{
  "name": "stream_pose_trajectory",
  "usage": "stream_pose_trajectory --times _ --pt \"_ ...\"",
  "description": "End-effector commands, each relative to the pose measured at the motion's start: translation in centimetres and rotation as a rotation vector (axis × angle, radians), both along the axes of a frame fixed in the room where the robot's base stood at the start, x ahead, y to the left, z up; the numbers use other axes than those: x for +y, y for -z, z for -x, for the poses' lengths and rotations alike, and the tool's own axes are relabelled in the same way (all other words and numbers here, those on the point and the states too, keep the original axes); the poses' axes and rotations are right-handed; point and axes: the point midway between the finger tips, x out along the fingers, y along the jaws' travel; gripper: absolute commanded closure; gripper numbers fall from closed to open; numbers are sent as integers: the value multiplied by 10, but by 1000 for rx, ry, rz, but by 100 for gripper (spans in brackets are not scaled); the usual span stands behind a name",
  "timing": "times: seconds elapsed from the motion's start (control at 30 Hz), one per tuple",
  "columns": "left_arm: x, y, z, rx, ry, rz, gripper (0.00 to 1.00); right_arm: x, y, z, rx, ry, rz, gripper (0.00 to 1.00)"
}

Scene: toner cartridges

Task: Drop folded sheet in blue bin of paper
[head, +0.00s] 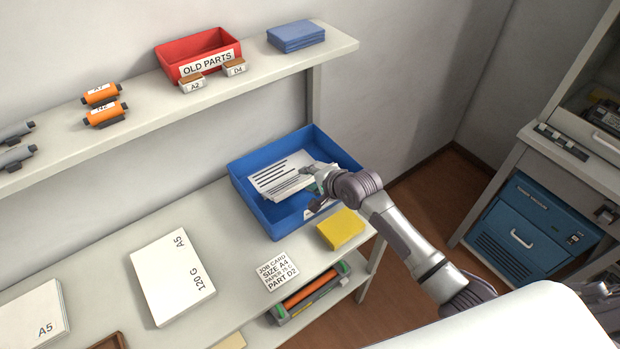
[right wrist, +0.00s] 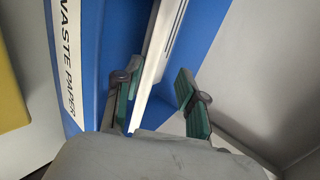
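The blue bin (head: 272,213) stands at the right end of the bench. Its "WASTE PAPER" label shows in the right wrist view (right wrist: 65,70). The folded sheet (head: 280,174), white with dark printed lines, lies within the bin's walls; whether it touches the bottom is unclear. My right gripper (head: 317,186) is over the bin at the sheet's right edge. In the right wrist view, its fingers (right wrist: 155,95) stand apart with the sheet's white edge (right wrist: 158,50) between them; a gap shows beside the right finger.
A yellow pad (head: 341,229) and a job card (head: 278,270) lie in front of the bin. A paper pack (head: 172,276) lies on the bench to the left. The shelf above holds a red "OLD PARTS" bin (head: 190,50) and orange cartridges (head: 104,112).

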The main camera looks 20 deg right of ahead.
Motion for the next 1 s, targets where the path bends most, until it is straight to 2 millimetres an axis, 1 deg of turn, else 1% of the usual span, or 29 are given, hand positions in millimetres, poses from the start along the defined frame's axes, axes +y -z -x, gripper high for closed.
stream_pose_trajectory --times 0.13,0.27,0.37,0.7,0.83,1.0 --pt "0 0 0 0 0 0 100 0 -1 0 0 0 0 60" --pt "0 -1 0 0 0 0 100 -1 -9 1 -1 0 1 60" --pt "0 -1 0 1 0 0 100 -6 -17 13 0 0 0 60" --pt "0 2 1 0 0 0 100 -28 -60 67 0 -1 1 60" --pt "0 3 1 0 0 0 100 -34 -72 80 0 -1 1 60" --pt "0 4 0 0 0 0 100 -37 -78 88 1 0 0 60"
